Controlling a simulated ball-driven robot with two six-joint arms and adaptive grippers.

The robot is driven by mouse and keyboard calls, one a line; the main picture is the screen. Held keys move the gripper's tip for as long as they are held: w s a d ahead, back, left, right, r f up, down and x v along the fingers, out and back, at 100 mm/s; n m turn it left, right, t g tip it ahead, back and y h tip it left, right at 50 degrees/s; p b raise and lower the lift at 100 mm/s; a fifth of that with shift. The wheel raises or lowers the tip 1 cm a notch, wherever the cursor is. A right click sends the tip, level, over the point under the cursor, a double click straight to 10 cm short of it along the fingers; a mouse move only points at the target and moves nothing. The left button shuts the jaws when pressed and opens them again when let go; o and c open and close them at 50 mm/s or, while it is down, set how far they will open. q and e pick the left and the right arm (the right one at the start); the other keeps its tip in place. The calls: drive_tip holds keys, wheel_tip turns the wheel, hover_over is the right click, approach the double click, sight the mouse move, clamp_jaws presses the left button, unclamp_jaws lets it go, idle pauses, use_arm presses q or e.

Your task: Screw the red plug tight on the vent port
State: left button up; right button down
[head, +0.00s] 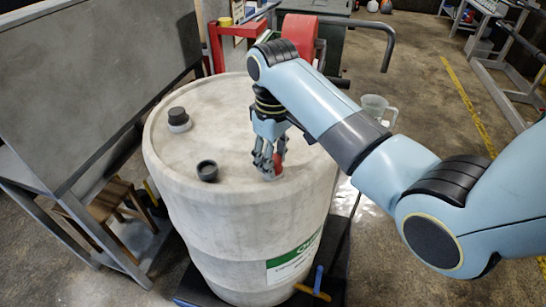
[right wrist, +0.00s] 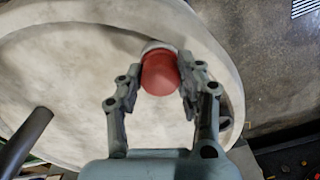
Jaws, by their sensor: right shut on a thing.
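The red plug (head: 277,163) sits on the vent port near the right front rim of the white drum (head: 230,215). My right gripper (head: 268,168) reaches down over it from above and is shut on it. In the right wrist view the red plug (right wrist: 159,73) is between the two fingers of the right gripper (right wrist: 158,85). A pale ring of the vent port (right wrist: 157,47) shows just beyond the plug. The rest of the port is hidden behind the plug. My left gripper is not in view.
A dark capped bung (head: 178,118) and a dark open-looking cap (head: 208,171) stand on the drum top, left of my gripper. A clear jug (head: 376,108) is behind my right arm. A grey panel (head: 85,75) stands close at the left.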

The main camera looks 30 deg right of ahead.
drive_tip(key=shift+m, duration=0.5)
drive_tip(key=m, duration=0.5)
drive_tip(key=c, duration=0.8)
unclamp_jaws()
drive_tip(key=shift+o, duration=0.2)
drive_tip(key=shift+c, duration=0.5)
